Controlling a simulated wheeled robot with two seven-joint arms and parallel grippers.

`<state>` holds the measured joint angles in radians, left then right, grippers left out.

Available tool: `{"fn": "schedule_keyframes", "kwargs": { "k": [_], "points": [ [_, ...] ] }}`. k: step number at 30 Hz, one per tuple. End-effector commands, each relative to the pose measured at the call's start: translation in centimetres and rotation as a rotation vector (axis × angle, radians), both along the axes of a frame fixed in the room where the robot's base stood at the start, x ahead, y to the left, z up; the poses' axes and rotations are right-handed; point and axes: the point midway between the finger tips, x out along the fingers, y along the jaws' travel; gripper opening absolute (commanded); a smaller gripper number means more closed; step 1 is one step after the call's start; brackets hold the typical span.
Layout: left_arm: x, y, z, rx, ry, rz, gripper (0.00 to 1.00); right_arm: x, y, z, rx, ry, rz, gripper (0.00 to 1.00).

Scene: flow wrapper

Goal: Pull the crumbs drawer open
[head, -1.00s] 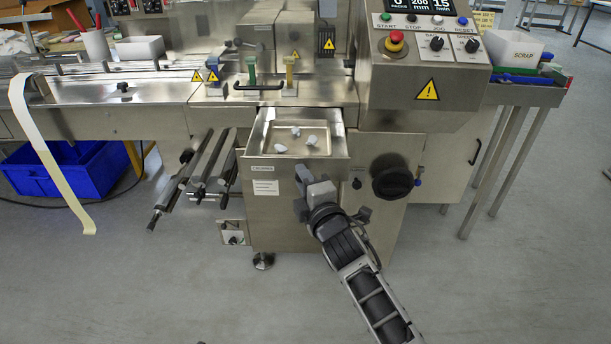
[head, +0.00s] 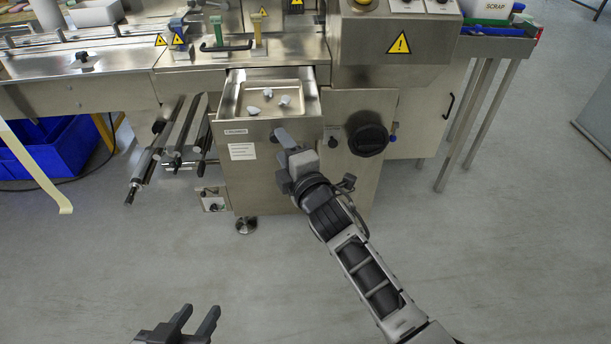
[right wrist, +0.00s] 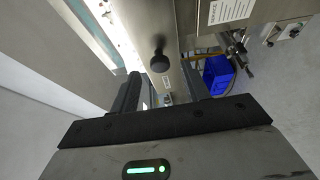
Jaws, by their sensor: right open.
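The crumbs drawer (head: 228,108) stands pulled out from the machine's front, showing a shallow metal tray (head: 270,87) with pale crumbs (head: 267,93) in it. My right gripper (head: 287,140) is at the right part of the drawer front and open. In the right wrist view, the dark round knob (right wrist: 159,61) of the drawer lies beyond the open fingers (right wrist: 163,92), apart from them, with nothing between the fingers. My left gripper (head: 195,320) is low in the head view, away from the machine, its two fingers apart and empty.
A black handwheel (head: 367,138) is right of the drawer. Metal rollers (head: 172,150) stick out on its left. A blue bin (head: 60,150) stands on the floor at left. The floor (head: 150,245) in front is clear.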

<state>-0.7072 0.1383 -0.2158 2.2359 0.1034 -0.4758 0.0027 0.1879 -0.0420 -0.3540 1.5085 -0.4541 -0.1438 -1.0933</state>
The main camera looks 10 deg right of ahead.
Motion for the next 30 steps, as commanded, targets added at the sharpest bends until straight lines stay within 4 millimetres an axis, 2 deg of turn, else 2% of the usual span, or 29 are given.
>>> {"fn": "schedule_keyframes", "kwargs": {
  "k": [3,9,15,21,30],
  "points": [
    [-0.1,0.0,0.3,-0.001,0.005,0.001,0.36,-3.0,-0.9,-0.1,-0.003,0.003,0.001,0.46],
    [-0.1,0.0,0.2,-0.002,0.013,0.001,0.36,-7.7,-2.3,-0.1,-0.002,0.004,0.001,0.46],
    [-0.2,0.0,-0.2,-0.001,0.02,0.002,0.36,-10.9,-3.3,-0.1,-0.002,0.002,0.0,0.46],
    [-0.2,0.0,-0.2,0.0,0.02,0.003,0.36,-12.2,-3.7,0.0,-0.002,0.0,-0.001,0.46],
    [-0.1,0.0,-0.1,0.001,0.017,0.003,0.36,-12.3,-3.7,0.0,-0.002,-0.001,0.0,0.46]
  ]
}}
